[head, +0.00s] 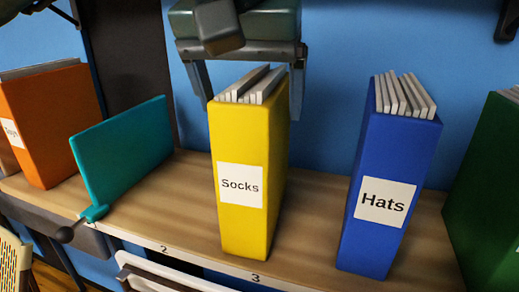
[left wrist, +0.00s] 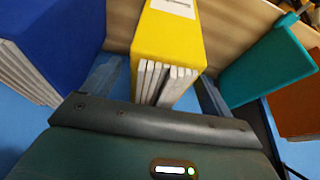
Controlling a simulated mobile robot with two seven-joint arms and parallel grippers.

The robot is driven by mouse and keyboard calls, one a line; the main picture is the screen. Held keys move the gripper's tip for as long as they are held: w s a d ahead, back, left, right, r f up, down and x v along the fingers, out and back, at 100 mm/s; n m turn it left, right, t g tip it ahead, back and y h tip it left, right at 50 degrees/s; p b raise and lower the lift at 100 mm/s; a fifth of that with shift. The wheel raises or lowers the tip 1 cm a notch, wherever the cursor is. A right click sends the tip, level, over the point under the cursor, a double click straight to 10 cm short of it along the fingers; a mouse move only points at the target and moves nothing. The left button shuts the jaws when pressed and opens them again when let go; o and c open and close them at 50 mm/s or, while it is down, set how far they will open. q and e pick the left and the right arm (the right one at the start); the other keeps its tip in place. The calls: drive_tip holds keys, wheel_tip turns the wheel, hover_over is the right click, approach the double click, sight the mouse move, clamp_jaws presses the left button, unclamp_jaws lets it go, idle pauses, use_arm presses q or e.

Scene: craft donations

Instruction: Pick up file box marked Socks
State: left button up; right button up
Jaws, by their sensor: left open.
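The yellow file box marked Socks (head: 232,135) stands upright on the wooden shelf in the middle of the head view, with pale sheets showing at its top. My left gripper (head: 250,108) is above and behind it, fingers pointing down and open, one finger on each side of the box's top. In the left wrist view, the yellow box (left wrist: 168,38) lies between the two spread fingers of the gripper (left wrist: 156,80). Contact between fingers and box cannot be made out. The right gripper is not in view.
A blue file box marked Hats (head: 382,160) stands to the right, with a green box (head: 485,190) beyond it. A teal divider (head: 125,150) and an orange box (head: 50,115) stand to the left. Bare shelf (head: 312,215) shows between Socks and Hats. A blue wall is behind.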

sight(257, 85)
use_arm(q)
drive_tip(key=shift+w+d+r+p, duration=0.15)
drive_tip(key=shift+w+p, duration=0.15)
drive_tip(key=shift+w, duration=0.3)
drive_tip(key=w, duration=0.1)
drive_tip(key=w+p, duration=0.1)
drive_tip(key=w, duration=0.1)
drive_tip(key=shift+d, duration=0.35)
drive_tip(key=x, duration=0.2)
drive_tip(key=shift+f, duration=0.6)
drive_tip(key=shift+f, duration=0.25)
drive_tip(key=c, duration=1.8)
drive_tip(key=shift+r, duration=0.1)
clamp_jaws()
